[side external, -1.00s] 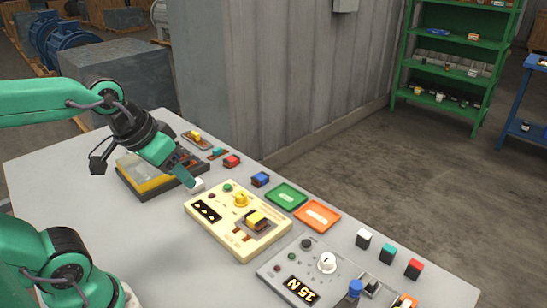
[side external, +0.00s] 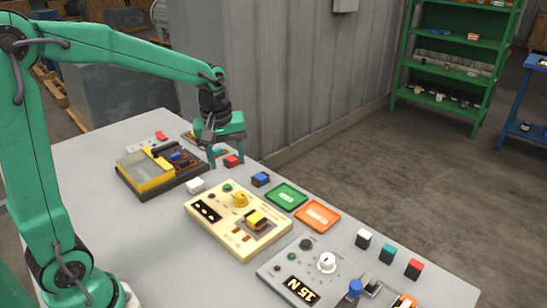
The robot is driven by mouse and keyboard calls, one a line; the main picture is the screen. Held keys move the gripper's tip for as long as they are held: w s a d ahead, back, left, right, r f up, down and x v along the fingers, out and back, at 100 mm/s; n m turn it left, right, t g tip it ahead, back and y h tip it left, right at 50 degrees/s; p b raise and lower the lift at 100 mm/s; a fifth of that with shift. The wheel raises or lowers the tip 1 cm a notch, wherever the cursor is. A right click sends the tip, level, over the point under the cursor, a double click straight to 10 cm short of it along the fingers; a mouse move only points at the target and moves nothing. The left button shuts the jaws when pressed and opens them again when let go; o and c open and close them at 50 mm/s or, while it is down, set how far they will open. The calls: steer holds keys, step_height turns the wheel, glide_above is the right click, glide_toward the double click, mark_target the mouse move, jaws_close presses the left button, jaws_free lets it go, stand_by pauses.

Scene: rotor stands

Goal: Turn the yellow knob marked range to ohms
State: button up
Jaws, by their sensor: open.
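The yellow knob (side external: 240,199) stands on the upper part of a cream instrument panel (side external: 217,231), in the middle of the side external view. Its marking and pointer are too small to read. A dark display, a green button and a yellow block on a dark socket share the panel. My gripper (side external: 227,160) is open, pointing down behind and left of the panel, apart from the knob. Its fingers are close to a small red block (side external: 233,160); I cannot tell whether they touch it.
A yellow-and-black tray (side external: 150,178) stands left of my gripper. A white block (side external: 195,185) and a blue block (side external: 260,179) are near the panel. Green (side external: 286,196) and orange (side external: 317,216) trays lie behind it. A grey panel (side external: 310,270) stands at right. The table's left front is clear.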

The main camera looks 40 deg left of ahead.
mark_target(240, 194)
steer(key=w+a+f+n, duration=0.1)
steer(key=w+f, duration=0.1)
steer(key=w+a+f+n+g, duration=0.1)
steer(key=f+n, duration=0.1)
steer(key=f, duration=0.1)
steer(key=w+a+f+n, duration=0.1)
steer(key=w+f, duration=0.1)
steer(key=shift+w+f+g, duration=0.15)
steer(key=shift+w+g, duration=0.15)
steer(key=shift+f, duration=3.9)
steer(key=c, duration=1)
